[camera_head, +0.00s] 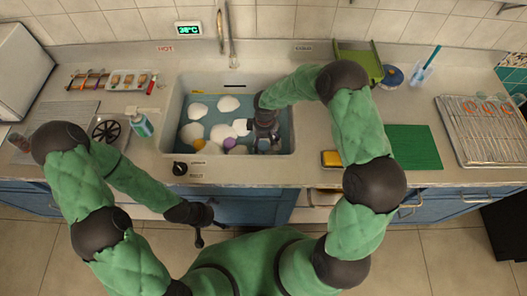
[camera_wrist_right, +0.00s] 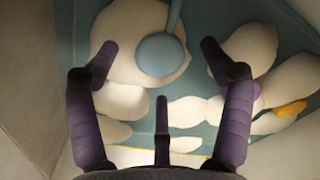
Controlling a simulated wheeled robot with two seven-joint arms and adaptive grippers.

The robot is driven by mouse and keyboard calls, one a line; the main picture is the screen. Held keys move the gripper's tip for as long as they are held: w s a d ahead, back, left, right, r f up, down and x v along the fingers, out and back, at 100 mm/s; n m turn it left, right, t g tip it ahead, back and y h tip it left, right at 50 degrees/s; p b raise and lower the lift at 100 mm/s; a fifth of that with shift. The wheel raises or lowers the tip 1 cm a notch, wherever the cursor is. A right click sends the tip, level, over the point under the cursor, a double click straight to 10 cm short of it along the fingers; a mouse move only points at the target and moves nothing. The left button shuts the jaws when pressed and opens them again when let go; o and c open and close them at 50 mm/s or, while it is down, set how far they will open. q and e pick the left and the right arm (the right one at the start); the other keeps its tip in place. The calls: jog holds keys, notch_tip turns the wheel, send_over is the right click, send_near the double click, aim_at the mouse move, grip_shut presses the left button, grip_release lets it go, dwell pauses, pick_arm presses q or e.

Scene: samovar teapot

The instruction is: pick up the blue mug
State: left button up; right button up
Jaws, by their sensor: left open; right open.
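My right gripper (camera_head: 266,140) reaches down into the sink (camera_head: 174,118), among water and white foam. In the right wrist view its fingers (camera_wrist_right: 160,70) are spread open, with nothing between them in their grip. A round, pale blue thing with a thin stem (camera_wrist_right: 162,56) shows beyond the fingertips, over a white foam lump; I cannot tell whether it is the blue mug. No clear mug shape shows in the head view, where my right gripper hides part of the sink. My left gripper (camera_head: 208,227) is open and empty, low in front of the counter.
Purple (camera_head: 228,142) and yellow (camera_head: 199,146) things show among the foam. A yellow sponge (camera_head: 331,158) and green mat (camera_head: 412,147) lie right of the sink. A blue round thing (camera_head: 392,76) sits beside a green rack (camera_head: 359,62). A bottle (camera_head: 143,125) stands left of the sink.

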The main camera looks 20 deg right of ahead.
aim_at(263, 145)
notch_tip(263, 145, down, 4)
jog(key=shift+w+a+f+b, duration=0.1)
jog(key=shift+w+f+b, duration=0.05)
jog(key=shift+b, duration=0.45)
jog(key=c, duration=1.3)
jog(key=shift+c, duration=0.2)
